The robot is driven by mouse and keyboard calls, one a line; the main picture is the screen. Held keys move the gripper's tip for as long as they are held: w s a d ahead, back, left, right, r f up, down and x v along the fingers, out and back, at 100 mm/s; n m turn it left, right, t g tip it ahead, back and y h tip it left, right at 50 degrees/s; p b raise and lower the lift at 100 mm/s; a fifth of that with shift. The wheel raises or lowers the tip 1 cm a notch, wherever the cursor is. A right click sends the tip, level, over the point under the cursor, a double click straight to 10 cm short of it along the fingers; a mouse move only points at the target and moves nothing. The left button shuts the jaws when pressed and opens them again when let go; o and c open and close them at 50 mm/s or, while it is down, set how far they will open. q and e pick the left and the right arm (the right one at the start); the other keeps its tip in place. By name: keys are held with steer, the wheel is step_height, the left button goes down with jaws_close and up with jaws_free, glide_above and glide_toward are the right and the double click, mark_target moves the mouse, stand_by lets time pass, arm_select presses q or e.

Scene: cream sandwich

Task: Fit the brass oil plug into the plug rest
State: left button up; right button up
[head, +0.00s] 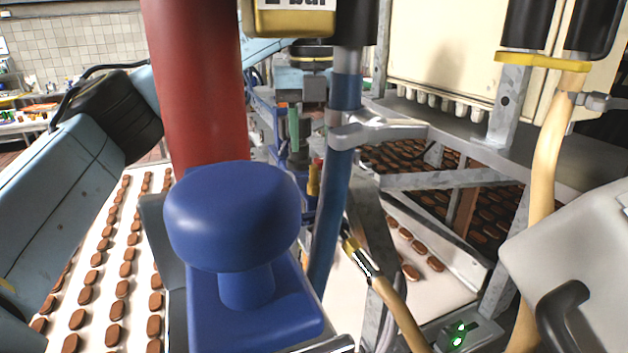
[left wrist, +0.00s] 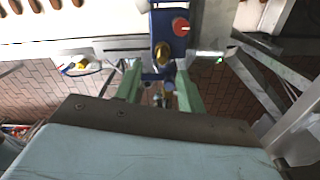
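A small brass piece (left wrist: 163,53), which looks like the oil plug, sits at the lower part of a blue block (left wrist: 160,28) with a red round knob, in the left wrist view. In the head view a brass-yellow piece (head: 313,180) shows on a blue part, partly behind a blue pipe. My left gripper (left wrist: 159,73) has two green fingers standing apart, just below the blue block in the wrist view, with no object clearly held. It also shows in the head view (head: 288,128), partly hidden. I cannot identify the plug rest. My right gripper is not in view.
A large blue mushroom-shaped knob (head: 232,215) and a red column (head: 195,80) block much of the head view. Brown biscuits lie in rows on a white conveyor (head: 100,270). Steel frames and a beige hose (head: 548,150) stand at right.

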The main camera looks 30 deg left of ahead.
mark_target(314, 166)
arm_select(q)
step_height(314, 166, down, 4)
steer(key=shift+d+r+p, duration=0.1)
steer(key=shift+r+p, duration=0.1)
steer(key=shift+p, duration=0.25)
steer(key=shift+f, duration=0.55)
jaws_close()
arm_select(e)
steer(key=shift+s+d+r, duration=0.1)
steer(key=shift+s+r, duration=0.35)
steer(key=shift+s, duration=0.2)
